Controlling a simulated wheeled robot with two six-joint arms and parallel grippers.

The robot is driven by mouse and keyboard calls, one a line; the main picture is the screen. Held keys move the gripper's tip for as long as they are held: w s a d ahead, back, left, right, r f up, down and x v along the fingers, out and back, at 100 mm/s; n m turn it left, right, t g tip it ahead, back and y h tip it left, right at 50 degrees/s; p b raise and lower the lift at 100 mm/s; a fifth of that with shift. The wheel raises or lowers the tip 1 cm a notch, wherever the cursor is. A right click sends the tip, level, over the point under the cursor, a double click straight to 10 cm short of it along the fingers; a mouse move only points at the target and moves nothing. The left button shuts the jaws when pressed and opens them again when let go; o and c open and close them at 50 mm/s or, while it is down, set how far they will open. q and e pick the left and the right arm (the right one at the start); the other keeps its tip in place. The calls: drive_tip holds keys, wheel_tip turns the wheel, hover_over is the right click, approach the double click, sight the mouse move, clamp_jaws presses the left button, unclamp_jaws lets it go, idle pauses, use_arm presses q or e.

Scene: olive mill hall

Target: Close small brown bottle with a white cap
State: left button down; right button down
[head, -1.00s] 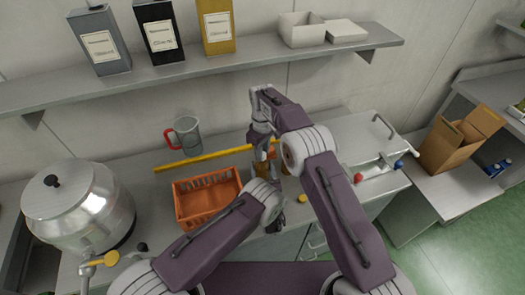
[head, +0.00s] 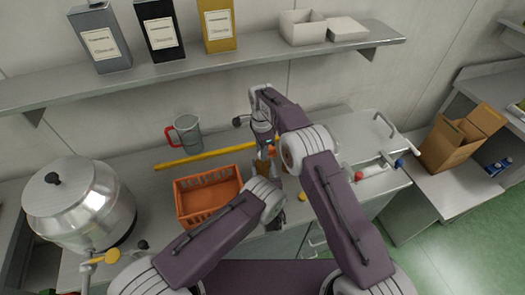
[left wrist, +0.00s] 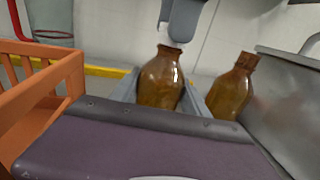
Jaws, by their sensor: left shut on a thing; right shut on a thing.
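A small brown bottle (left wrist: 160,80) stands upright between the fingers of my left gripper (left wrist: 160,95) in the left wrist view. Its mouth shows bare, with no cap on it. In the head view the bottle (head: 262,167) is mostly covered by my arms. My left gripper is shut on it. My right gripper (head: 266,143) is just above the bottle; part of it (left wrist: 184,22) also shows over the mouth in the left wrist view. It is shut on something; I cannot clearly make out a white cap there.
A second brown bottle (left wrist: 232,88) with a brown stopper stands close to the right. An orange basket (head: 207,198) is to the left. Behind lie a yellow bar (head: 190,158) and a jug with a red handle (head: 187,134). A large steel pot (head: 85,205) stands far left.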

drive_tip(key=m, duration=0.6)
drive_tip(key=shift+w+m, duration=0.1)
drive_tip(key=shift+m, duration=0.2)
drive_tip(key=m, duration=0.5)
drive_tip(key=c, duration=1.1)
unclamp_jaws()
drive_tip(key=shift+r, duration=0.1)
drive_tip(key=shift+r, duration=2.15)
drive_tip(key=shift+c, duration=0.3)
